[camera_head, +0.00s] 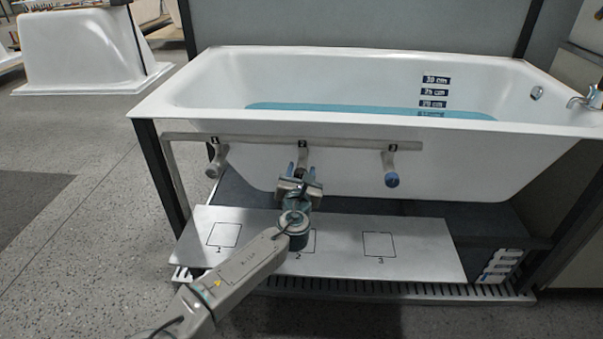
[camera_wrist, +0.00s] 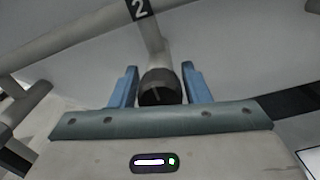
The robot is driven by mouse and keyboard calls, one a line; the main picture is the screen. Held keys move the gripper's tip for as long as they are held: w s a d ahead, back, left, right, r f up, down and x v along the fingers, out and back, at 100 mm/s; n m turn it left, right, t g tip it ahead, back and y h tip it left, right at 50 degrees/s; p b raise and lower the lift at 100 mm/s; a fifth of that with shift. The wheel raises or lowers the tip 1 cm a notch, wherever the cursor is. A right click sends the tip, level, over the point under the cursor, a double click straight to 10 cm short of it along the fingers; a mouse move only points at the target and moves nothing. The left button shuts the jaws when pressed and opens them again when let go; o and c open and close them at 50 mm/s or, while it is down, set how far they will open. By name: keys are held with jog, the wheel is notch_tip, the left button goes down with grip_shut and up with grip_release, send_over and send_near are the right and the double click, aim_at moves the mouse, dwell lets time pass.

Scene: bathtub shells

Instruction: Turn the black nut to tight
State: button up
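A black nut (camera_wrist: 160,90) sits on the end of the pipe stub marked 2, under the pipe rail. In the wrist view it lies between the two blue fingers of my gripper (camera_wrist: 160,84), with narrow gaps on both sides. My gripper looks open, one finger on each side of the nut. In the head view my gripper (camera_head: 302,173) is right at stub 2 and mostly covers the nut. The nut's depth between the fingers is hard to judge.
The pipe rail (camera_head: 350,143) runs along the white bathtub (camera_head: 480,160). A pale board (camera_head: 430,250) with three marked squares lies below. Blue water (camera_head: 330,108) shows in the tub.

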jog(key=c, duration=0.6)
jog(key=shift+o, duration=0.2)
jog(key=shift+m, duration=0.3)
jog(key=m+p, duration=0.1)
jog(key=m, duration=0.2)
jog(key=shift+m, duration=0.3)
jog(key=m, duration=0.3)
jog(key=shift+m, duration=0.4)
jog(key=m+p, duration=0.1)
jog(key=m, duration=0.4)
jog(key=shift+m, duration=2.4)
